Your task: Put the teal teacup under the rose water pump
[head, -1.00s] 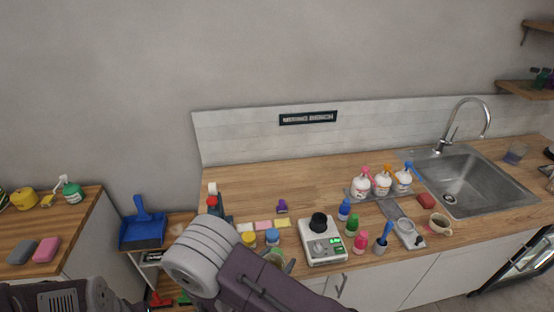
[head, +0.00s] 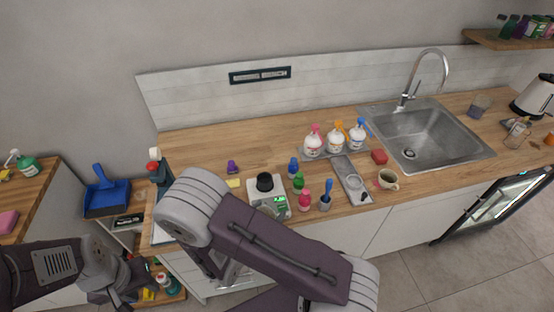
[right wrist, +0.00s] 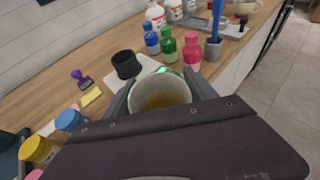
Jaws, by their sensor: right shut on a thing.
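My right gripper (right wrist: 158,92) is shut on a pale teacup (right wrist: 160,94) with a brownish inside, its mouth facing the wrist camera. It looks like the teal one, though its outer colour hardly shows. Three white pump bottles stand in a row on a tray at the back of the counter: pink-topped (head: 313,143), orange-topped (head: 336,139) and blue-topped (head: 357,136). Their labels are too small to read, so I cannot confirm which is rose water. My left gripper (head: 128,284) is low at the left, away from the counter; its jaws are unclear.
A scale (head: 268,205) bearing a black cup (head: 265,182) stands near several small bottles, including a pink one (head: 305,201). A cream cup (head: 388,179) sits near the front edge, right of a grey tray (head: 347,174). The sink (head: 418,137) is further right.

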